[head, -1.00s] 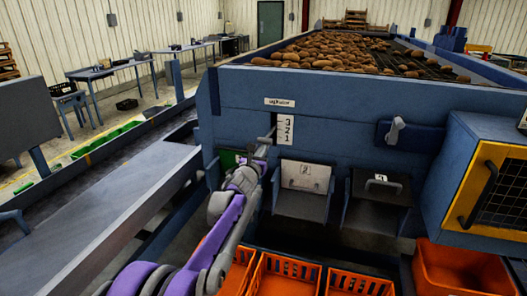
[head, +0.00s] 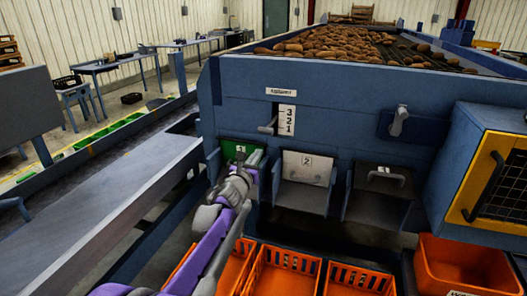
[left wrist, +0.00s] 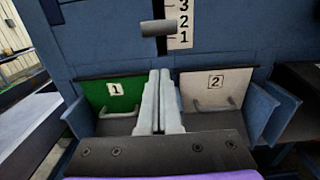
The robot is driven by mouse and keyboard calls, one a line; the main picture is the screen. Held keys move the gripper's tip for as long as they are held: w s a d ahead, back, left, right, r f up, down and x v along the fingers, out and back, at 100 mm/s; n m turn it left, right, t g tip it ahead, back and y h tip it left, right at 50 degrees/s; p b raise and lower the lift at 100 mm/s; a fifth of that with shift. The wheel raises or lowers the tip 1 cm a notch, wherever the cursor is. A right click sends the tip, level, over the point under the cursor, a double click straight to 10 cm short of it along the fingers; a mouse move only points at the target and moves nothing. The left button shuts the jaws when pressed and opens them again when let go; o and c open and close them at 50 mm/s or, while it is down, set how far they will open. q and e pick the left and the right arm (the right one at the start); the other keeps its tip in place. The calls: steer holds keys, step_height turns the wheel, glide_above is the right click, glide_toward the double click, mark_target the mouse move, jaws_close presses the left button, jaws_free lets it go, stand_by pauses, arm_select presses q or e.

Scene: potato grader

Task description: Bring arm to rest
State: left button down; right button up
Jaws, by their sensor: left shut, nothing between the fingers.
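My left arm comes in from the lower left in the head view. Its gripper (head: 250,158) is shut and empty, in front of the green flap marked 1 (head: 232,150). In the left wrist view the closed fingers (left wrist: 161,100) point toward the machine, between the green flap 1 (left wrist: 113,95) and the white flap 2 (left wrist: 215,90). A lever (head: 267,128) stands out beside the 3-2-1 scale (head: 287,120), above and apart from the fingers. My right gripper is not in view.
Orange crates (head: 285,272) stand below the chutes. A third chute with a dark flap (head: 382,185) is to the right, near a yellow-framed cabinet (head: 490,180). Potatoes (head: 340,48) lie on top of the machine. A grey conveyor (head: 110,195) runs along the left.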

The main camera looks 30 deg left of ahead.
arm_select(q)
steer(key=v, duration=0.3)
steer(key=shift+s+d+r, duration=0.1)
steer(key=shift+r, duration=0.15)
steer(key=s+d+f+n+g+h, duration=0.1)
steer(key=s+d+f+n+g, duration=0.3)
steer(key=s+d+f+n, duration=0.4)
steer(key=s+d+f+n+g+h, duration=0.1)
steer(key=s+d+f+n+g, duration=0.3)
steer(key=s+d+f+n, duration=0.4)
steer(key=s+d+f+n+g+h, duration=0.2)
steer(key=s+d+f+n, duration=0.6)
steer(key=s+n, duration=0.8)
steer(key=shift+s+d+n+g, duration=0.2)
steer(key=shift+s+n+g, duration=0.3)
steer(key=shift+g, duration=0.7)
